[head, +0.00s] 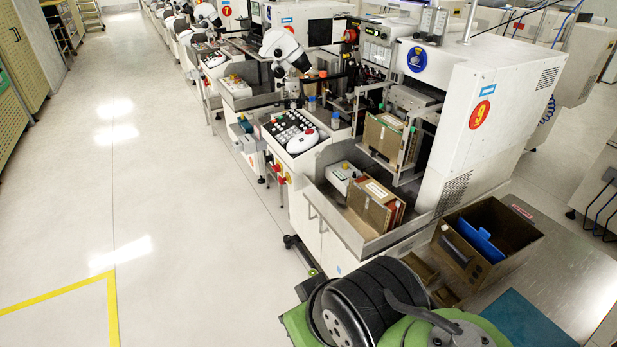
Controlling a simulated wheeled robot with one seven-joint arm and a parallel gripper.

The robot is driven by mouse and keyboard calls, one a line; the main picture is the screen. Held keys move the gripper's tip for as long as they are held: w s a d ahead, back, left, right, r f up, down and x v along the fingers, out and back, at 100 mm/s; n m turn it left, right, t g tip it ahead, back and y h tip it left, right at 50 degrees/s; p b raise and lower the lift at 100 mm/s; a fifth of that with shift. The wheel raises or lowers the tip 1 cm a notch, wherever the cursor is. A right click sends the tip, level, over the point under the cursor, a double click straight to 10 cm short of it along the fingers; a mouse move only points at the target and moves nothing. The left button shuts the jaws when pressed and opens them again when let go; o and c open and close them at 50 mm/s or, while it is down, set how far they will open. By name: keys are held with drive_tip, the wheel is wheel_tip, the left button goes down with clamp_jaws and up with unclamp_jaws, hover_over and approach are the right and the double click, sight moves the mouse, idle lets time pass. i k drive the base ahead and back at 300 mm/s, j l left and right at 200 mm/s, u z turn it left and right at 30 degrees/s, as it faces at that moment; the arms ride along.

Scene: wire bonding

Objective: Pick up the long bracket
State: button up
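I cannot pick out a long bracket with certainty in the head view. A dark open box (515,246) stands at the right beside the nearest machine. It holds a blue flat piece (479,239) and a dark piece near its left wall, both too small to identify. Green and black parts of my own arm fill the bottom middle of the view. My gripper's fingers do not show.
The white machine marked 9 (490,125) has a metal tray (347,228) in front, holding a brown cardboard-like magazine (372,205). Another magazine (384,139) sits on a shelf above. A blue mat (528,318) lies at lower right. The pale floor (180,220) at left is clear.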

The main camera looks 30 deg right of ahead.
sight(427, 275)
drive_tip(key=z, duration=2)
